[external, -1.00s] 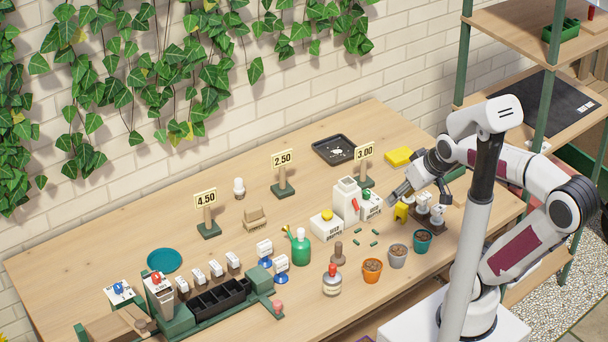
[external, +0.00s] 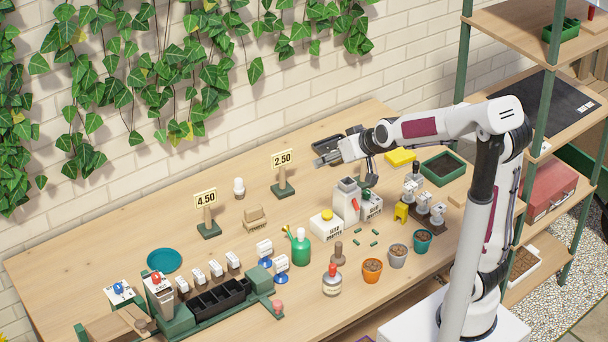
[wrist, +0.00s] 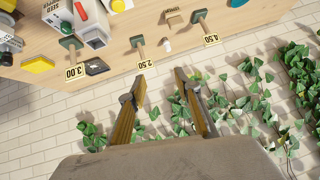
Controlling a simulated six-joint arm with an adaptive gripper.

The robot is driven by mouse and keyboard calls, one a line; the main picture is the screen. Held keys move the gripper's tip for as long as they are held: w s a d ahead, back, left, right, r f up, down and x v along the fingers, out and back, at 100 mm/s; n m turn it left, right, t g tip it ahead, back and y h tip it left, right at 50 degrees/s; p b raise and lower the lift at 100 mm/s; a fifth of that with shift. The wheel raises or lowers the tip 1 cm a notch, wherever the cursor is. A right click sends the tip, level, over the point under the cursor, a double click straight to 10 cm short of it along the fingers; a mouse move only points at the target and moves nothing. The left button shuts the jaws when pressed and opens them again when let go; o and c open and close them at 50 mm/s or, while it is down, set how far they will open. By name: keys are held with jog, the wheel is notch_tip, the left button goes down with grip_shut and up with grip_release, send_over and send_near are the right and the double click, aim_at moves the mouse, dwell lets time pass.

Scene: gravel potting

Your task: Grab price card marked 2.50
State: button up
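The price card marked 2.50 (external: 282,159) stands upright on a post with a green base on the table, near the wall. It also shows in the wrist view (wrist: 145,65), just beyond my fingertips and slightly left of the gap between them. My gripper (external: 326,160) is to the right of this card and raised above the table. In the wrist view its two fingers (wrist: 159,77) are spread apart with nothing between them.
The 4.50 card (external: 205,197) stands to the left. The 3.00 card (wrist: 76,72) shows in the wrist view but is hidden behind my arm externally. White containers (external: 346,200) stand below my gripper. The brick wall (external: 240,110) with ivy is behind the table.

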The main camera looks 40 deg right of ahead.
jog(key=w+f+m+t+h, duration=0.1)
jog(key=w+f, duration=0.3)
jog(key=w, duration=0.3)
jog(key=w+f+m+t+h, duration=0.1)
jog(key=w+f, duration=0.4)
jog(key=w, duration=0.3)
jog(key=t+h, duration=0.2)
jog(key=h, duration=0.1)
send_near(284, 172)
jog(key=w+f, duration=0.1)
jog(key=w, duration=0.2)
jog(key=shift+d+f+m, duration=0.15)
jog(key=shift+d+m, duration=0.25)
jog(key=shift+d, duration=0.05)
jog(key=shift+w, duration=0.1)
jog(key=shift+x, duration=1.25)
jog(key=shift+x, duration=2.6)
